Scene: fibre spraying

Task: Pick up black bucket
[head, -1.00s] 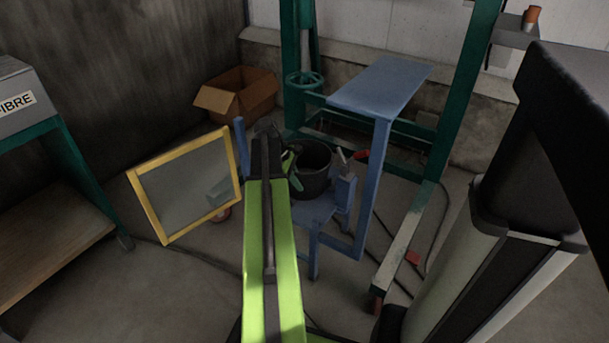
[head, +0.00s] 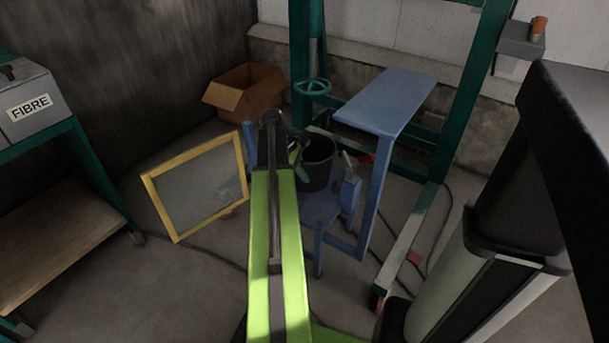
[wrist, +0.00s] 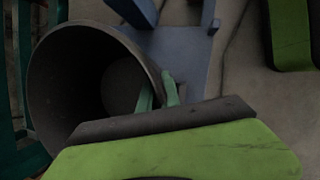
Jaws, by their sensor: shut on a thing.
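The black bucket (head: 319,178) is upright at the blue stand's low seat (head: 318,208), with its open mouth up. Its lower edge shows just above the seat, and I cannot tell how large any gap is. My gripper (head: 300,163) is shut on the bucket's left rim, partly hidden behind my arm. In the wrist view the bucket (wrist: 62,75) fills the left side with its dark inside visible. My green fingertips (wrist: 158,95) meet at its rim there.
The stand's tall blue shelf (head: 385,100) rises right of the bucket. A green frame (head: 455,110) stands behind. A yellow-framed panel (head: 160,208) leans at left, and a cardboard box (head: 243,95) sits behind it. Open floor lies at front left.

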